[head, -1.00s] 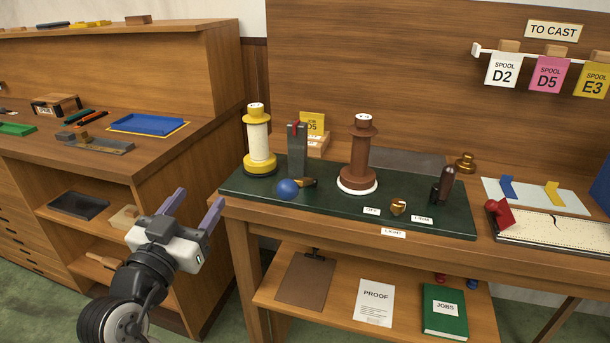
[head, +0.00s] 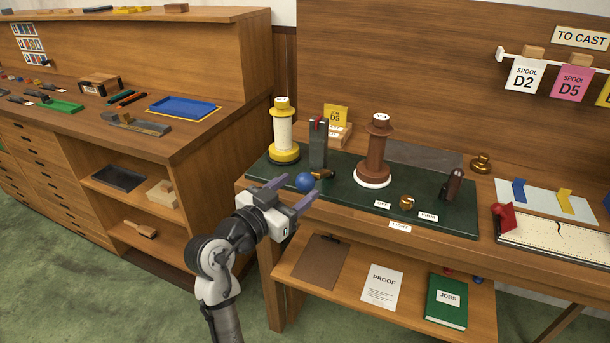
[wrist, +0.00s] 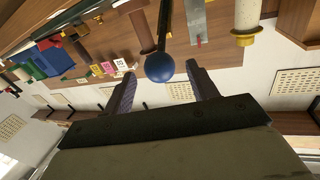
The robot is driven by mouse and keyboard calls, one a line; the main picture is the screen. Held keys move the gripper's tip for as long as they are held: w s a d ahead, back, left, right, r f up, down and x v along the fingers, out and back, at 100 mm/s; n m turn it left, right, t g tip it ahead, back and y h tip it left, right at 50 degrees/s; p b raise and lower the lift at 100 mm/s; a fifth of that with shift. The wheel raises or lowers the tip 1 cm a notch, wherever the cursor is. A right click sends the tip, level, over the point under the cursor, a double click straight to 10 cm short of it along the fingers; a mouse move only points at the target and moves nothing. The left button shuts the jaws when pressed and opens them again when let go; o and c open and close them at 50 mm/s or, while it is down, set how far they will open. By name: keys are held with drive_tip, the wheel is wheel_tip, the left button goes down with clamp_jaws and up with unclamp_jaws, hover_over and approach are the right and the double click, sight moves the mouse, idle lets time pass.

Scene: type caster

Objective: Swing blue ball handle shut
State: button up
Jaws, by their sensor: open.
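The blue ball (head: 305,182) is on the end of a short dark handle (head: 322,174) at the foot of the grey upright post (head: 318,144), near the front edge of the green board. My gripper (head: 292,193) is open, at the board's front left edge, with its fingers pointing toward the ball. In the wrist view the ball (wrist: 160,67) shows between the two finger tips (wrist: 160,78), with the dark rod running up from it. The fingers do not close on it. I cannot tell whether either finger touches the ball.

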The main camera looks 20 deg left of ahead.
sight(318, 178)
drive_tip(key=shift+p+x, duration=0.4)
drive_tip(key=shift+x, duration=1.5)
